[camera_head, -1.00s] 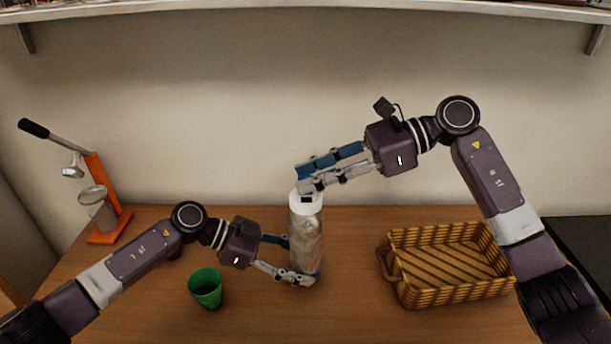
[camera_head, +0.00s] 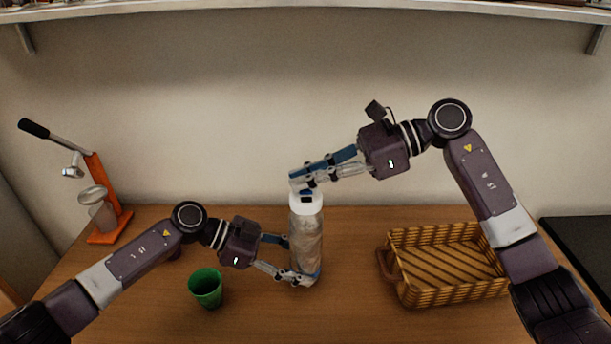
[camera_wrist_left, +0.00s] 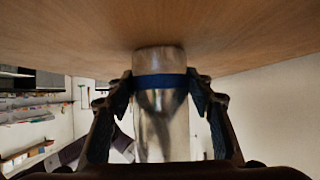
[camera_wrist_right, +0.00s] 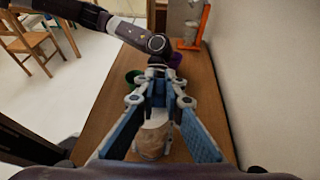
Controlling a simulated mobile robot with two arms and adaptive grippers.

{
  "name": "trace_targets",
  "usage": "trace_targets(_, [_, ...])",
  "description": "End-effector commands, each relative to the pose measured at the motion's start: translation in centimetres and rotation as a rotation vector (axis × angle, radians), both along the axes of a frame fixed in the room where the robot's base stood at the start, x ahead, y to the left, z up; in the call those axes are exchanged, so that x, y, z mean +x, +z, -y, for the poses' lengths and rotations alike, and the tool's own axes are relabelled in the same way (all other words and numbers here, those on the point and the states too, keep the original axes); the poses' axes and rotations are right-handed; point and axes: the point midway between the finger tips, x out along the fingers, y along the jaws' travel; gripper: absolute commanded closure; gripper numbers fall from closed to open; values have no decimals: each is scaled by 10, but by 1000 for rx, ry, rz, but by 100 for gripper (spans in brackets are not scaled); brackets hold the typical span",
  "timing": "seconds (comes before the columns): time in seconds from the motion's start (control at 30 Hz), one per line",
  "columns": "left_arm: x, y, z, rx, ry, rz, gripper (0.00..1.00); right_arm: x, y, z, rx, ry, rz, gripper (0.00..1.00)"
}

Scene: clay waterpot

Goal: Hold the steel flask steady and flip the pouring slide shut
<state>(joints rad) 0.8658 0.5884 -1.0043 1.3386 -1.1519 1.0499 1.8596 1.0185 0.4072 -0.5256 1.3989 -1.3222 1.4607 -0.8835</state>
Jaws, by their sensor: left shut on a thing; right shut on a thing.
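The steel flask (camera_head: 306,245) stands upright on the table, with a white lid (camera_head: 307,205) that has a small dark opening. My left gripper (camera_head: 297,262) is shut around its lower body. The left wrist view shows the fingers on both sides of the flask (camera_wrist_left: 160,125), at a blue band (camera_wrist_left: 160,81) near its base. My right gripper (camera_head: 298,182) is at the top of the lid, its fingertips close together on the pouring slide. The fingers hide most of the slide. The right wrist view shows the flask (camera_wrist_right: 152,141) below the fingers.
A green cup (camera_head: 205,288) stands left of the flask, in front of my left gripper. A wicker basket (camera_head: 445,290) is on the right. An orange lever press (camera_head: 103,210) stands at the far left. A shelf (camera_head: 300,12) runs along the top of the wall.

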Motion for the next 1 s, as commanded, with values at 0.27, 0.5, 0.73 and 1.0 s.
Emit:
trace_targets(0.27, [1,0,0,0,2,0,65,-15,0,2,-1,-1,3,100])
trace_targets(0.5, [1,0,-1,1,2,0,65,-30,0,2,0,-1,-1,100])
trace_targets(0.73, [1,0,-1,1,4,0,65,-30,1,2,1,1,-1,100])
trace_targets(1.0, [1,0,-1,1,3,1,65,-30,1,2,0,0,0,72])
